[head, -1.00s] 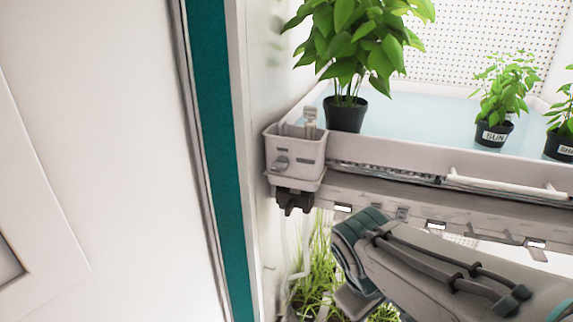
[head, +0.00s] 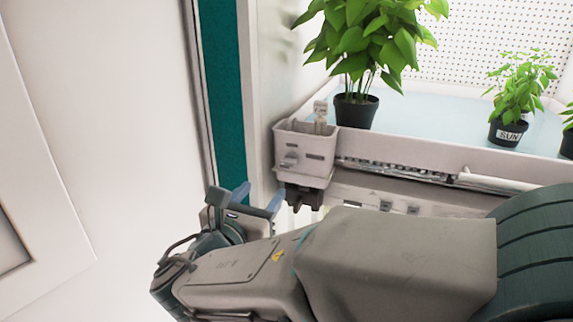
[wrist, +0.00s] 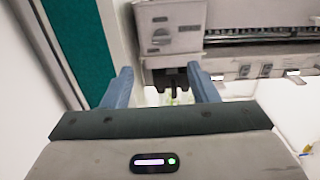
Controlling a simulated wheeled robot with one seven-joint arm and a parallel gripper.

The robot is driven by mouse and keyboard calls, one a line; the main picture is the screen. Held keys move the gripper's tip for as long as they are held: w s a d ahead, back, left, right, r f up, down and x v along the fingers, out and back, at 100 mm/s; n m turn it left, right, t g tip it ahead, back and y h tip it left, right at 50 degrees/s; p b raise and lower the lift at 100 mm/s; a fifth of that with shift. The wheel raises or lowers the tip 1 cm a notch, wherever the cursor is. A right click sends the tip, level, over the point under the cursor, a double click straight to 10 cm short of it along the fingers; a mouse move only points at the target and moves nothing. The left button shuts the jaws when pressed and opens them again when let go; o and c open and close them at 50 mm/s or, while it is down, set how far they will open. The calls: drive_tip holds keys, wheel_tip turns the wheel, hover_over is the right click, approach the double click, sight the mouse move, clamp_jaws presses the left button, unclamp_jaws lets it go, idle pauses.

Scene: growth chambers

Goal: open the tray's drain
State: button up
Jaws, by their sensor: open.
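The tray (head: 440,152) is a pale shelf tray holding potted plants. My gripper (head: 258,195) is open and empty, below and left of the box. In the wrist view my gripper's blue fingers (wrist: 162,86) point toward the black fitting (wrist: 174,80), which shows between them.
A leafy potted plant (head: 356,112) stands just behind the box, and a smaller pot labelled SUN (head: 508,133) is further right. A white rail (head: 495,182) runs along the tray front. A teal door-frame strip (head: 225,90) stands close on the left.

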sight(287, 164)
drive_tip(key=p+x, duration=0.1)
drive_tip(key=x, duration=1.2)
drive_tip(key=shift+d, duration=0.1)
drive_tip(key=shift+f, duration=0.1)
drive_tip(key=c, duration=1)
